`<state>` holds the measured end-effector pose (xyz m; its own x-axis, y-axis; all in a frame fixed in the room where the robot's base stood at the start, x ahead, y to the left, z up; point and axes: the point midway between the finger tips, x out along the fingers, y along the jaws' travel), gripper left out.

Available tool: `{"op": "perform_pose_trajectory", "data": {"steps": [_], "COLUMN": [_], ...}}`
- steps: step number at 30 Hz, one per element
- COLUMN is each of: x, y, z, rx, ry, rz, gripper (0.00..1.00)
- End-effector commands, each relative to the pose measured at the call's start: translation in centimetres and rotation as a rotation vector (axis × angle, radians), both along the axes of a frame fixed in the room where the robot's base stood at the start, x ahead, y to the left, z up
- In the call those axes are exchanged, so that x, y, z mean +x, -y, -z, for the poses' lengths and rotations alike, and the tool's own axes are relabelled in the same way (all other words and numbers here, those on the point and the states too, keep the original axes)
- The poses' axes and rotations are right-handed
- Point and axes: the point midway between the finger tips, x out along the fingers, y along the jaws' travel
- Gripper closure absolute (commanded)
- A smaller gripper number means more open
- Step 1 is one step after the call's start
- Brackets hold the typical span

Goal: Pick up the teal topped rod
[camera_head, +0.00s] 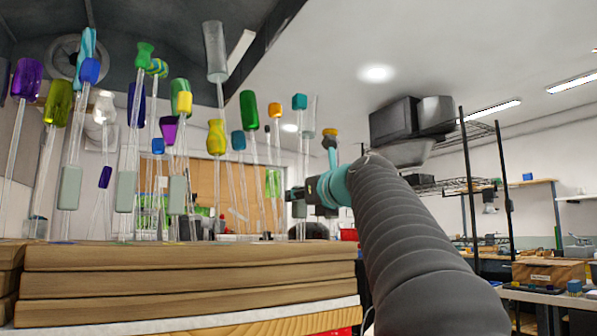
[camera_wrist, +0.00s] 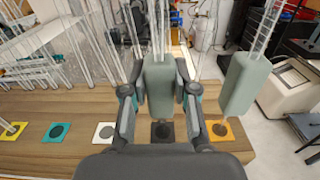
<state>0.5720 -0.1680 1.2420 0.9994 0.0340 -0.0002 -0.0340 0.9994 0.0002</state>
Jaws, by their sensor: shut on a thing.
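The teal topped rod has a small teal block (camera_head: 300,102) at its upper end, at the right of the rod group in the head view. Its thin clear shaft runs down to a grey-green grip block (camera_head: 300,209) beside my gripper (camera_head: 293,197). In the wrist view my gripper (camera_wrist: 158,88) is shut on a grey-green grip block (camera_wrist: 158,92), one finger on each side, with a clear shaft rising behind it. The rod's top is outside the wrist view, and the head view shows the fingertips only small.
Another grey-green grip block (camera_wrist: 245,84) hangs close to the right of my gripper. Many rods with coloured tops, such as a green one (camera_head: 249,110), crowd the left. Stacked wooden boards (camera_head: 190,284) lie below, with coloured pads, including a teal one (camera_wrist: 57,132).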

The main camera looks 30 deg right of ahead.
Motion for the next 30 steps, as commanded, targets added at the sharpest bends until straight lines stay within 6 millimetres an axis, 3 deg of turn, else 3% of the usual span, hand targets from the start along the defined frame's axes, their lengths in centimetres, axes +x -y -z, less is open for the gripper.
{"op": "perform_pose_trajectory", "data": {"steps": [8, 30], "x": [0.0, 0.2], "y": [0.0, 0.1], "z": [-0.8, -8.1], "rx": [0.000, -0.002], "ry": [0.001, 0.003], "rz": [0.000, -0.002], "gripper": [1.00, 1.00]}}
